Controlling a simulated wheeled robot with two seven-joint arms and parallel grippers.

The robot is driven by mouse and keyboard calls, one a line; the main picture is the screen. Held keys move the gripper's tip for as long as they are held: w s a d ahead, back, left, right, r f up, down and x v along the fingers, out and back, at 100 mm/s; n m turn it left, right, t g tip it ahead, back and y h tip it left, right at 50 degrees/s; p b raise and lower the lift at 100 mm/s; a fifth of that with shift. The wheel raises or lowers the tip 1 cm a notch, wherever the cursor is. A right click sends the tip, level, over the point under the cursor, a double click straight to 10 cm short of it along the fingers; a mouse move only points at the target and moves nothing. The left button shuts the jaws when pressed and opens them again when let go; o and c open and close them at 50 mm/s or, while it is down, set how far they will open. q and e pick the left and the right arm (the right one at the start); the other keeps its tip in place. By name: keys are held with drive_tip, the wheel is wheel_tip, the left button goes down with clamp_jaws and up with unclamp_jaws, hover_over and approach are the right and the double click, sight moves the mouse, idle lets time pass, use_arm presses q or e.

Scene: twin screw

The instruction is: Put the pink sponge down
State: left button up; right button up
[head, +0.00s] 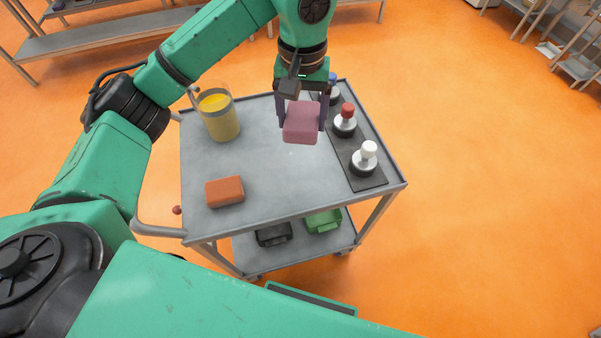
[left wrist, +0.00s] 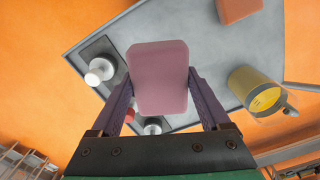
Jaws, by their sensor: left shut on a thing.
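The pink sponge (head: 301,122) is a rounded block held above the grey cart top (head: 265,165), towards the back of the cart in the head view. My left gripper (head: 303,112) comes down from above and is shut on the sponge, one purple finger on each side. In the left wrist view the sponge (left wrist: 158,80) fills the middle between the two fingers (left wrist: 160,95). The cart top shows behind it. My right gripper is not in view.
A jug of yellow liquid (head: 219,118) stands at the back left of the cart. An orange-brown block (head: 225,192) lies front left. A dark strip (head: 368,186) on the right carries white (head: 366,158), red (head: 345,120) and blue-topped (head: 330,90) pieces. The middle is clear.

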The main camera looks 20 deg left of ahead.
use_arm(q)
hover_over(301, 176)
wheel_tip(301, 176, down, 6)
wheel_tip(301, 176, down, 12)
drive_tip(key=shift+s+f+p, duration=0.1)
drive_tip(key=shift+f+p, duration=0.15)
drive_tip(key=shift+p, duration=0.6)
drive_tip(key=shift+f, duration=0.1)
drive_tip(key=o, duration=1.3)
wheel_tip(301, 176, up, 12)
drive_tip(key=b, duration=0.2)
drive_tip(key=shift+b, duration=0.4)
drive_tip(key=shift+r, duration=0.2)
